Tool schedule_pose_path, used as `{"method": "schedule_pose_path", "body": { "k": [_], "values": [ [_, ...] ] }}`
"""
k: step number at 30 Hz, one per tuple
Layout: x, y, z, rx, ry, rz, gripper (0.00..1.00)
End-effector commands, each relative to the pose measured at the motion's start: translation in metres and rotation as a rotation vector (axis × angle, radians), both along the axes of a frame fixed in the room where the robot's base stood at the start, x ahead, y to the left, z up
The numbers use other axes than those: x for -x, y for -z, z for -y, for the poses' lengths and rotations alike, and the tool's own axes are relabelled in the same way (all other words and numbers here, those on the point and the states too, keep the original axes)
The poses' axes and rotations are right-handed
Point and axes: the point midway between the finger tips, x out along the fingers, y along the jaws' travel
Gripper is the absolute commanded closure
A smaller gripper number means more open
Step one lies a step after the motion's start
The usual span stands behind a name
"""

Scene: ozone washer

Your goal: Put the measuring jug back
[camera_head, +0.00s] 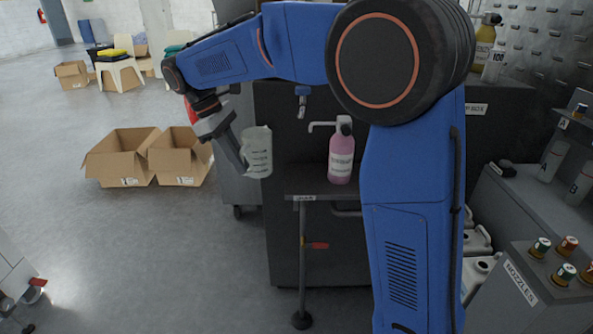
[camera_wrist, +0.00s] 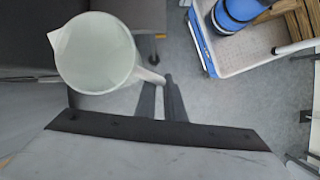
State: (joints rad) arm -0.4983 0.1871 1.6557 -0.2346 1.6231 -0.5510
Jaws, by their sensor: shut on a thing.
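The measuring jug (camera_head: 258,152) is a translucent white jug with graduation marks. My gripper (camera_head: 242,166) is shut on its handle and holds it upright in the air. In the wrist view the jug (camera_wrist: 95,55) is seen from above, with its spout at the upper left and its handle between the fingers (camera_wrist: 160,88). The jug's inside looks plain and pale. In the head view the jug is left of a small dark shelf (camera_head: 340,188), which has a label I cannot read for certain.
A dark cabinet (camera_head: 285,130) is behind. Open cardboard boxes (camera_head: 125,150) lie on the floor at left. A nozzle rack (camera_head: 545,285) is at lower right.

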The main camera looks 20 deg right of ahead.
Motion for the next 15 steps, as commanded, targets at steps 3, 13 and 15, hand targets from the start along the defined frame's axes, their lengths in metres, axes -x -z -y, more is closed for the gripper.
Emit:
{"method": "schedule_pose_path", "body": {
  "k": [3,13,15],
  "values": [
    [0.012,0.000,0.025,0.001,0.002,-0.001,1.00],
    [0.033,0.000,0.070,0.001,0.001,0.000,1.00],
    [0.034,0.000,0.073,0.000,0.001,0.000,1.00]
  ]
}}
